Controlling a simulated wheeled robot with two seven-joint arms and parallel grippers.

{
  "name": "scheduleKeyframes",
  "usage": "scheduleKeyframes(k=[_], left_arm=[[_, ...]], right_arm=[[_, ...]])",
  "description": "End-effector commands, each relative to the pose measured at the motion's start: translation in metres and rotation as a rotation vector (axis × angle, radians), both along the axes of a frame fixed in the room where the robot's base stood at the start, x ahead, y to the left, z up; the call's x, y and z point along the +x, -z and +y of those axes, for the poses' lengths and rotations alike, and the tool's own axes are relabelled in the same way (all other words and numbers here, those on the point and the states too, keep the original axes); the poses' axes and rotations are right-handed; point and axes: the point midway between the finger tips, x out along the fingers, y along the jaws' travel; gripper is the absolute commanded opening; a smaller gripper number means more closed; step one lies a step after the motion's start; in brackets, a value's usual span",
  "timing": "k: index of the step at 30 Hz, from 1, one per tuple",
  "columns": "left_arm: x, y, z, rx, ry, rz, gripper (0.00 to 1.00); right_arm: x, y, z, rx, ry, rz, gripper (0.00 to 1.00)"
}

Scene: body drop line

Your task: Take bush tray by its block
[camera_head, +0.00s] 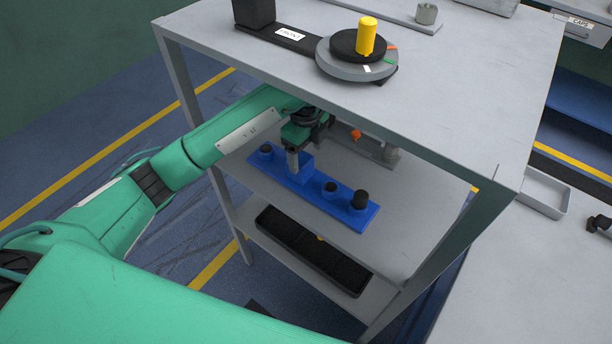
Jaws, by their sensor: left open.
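The blue bush tray (347,216) lies on the middle shelf of a grey rack, carrying several black bushes. A blue block (307,168) stands up from the tray near its middle. My left gripper (293,165) reaches in from the left under the rack's top and points down at the block. Its visible finger is beside the block's left side; the far finger is hidden, and I cannot tell whether it touches. My right gripper is not in view.
The rack's top (455,90) overhangs the shelf. On it is a round dial with a yellow knob (366,36). A black tray (305,245) lies on the lower shelf. A grey table with a shallow metal tray (543,192) stands at the right.

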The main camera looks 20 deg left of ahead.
Motion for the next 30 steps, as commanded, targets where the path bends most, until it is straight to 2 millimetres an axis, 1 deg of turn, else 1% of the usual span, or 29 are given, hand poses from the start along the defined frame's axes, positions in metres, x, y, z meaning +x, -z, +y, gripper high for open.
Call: scheduleKeyframes(k=[3,8,14,15,18,21,26,29,30], left_arm=[[0.0,0.008,0.003,0.017,-0.011,0.005,0.75],[0.0,0.025,0.003,0.016,-0.01,0.005,0.75],[-0.001,0.053,0.001,0.014,-0.01,0.007,0.75],[0.0,0.06,0.001,0.012,-0.009,0.005,0.75],[0.0,0.07,0.001,0.013,-0.008,0.003,0.75],[0.0,0.074,0.001,0.012,-0.007,0.002,0.75],[0.0,0.074,0.001,0.012,-0.007,0.002,0.75],[0.0,0.074,0.001,0.012,-0.007,0.001,0.57],[0.0,0.074,0.001,0.012,-0.007,0.001,0.49]], right_arm=[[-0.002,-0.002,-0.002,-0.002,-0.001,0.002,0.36],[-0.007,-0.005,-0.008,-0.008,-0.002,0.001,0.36],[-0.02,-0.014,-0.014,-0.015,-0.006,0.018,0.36],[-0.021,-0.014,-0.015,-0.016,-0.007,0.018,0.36],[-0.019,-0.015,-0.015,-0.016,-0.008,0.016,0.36],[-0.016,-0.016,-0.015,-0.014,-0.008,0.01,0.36],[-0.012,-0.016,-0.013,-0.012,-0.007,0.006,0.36],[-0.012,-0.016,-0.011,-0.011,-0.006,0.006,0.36],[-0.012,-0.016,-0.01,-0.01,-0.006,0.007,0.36]])
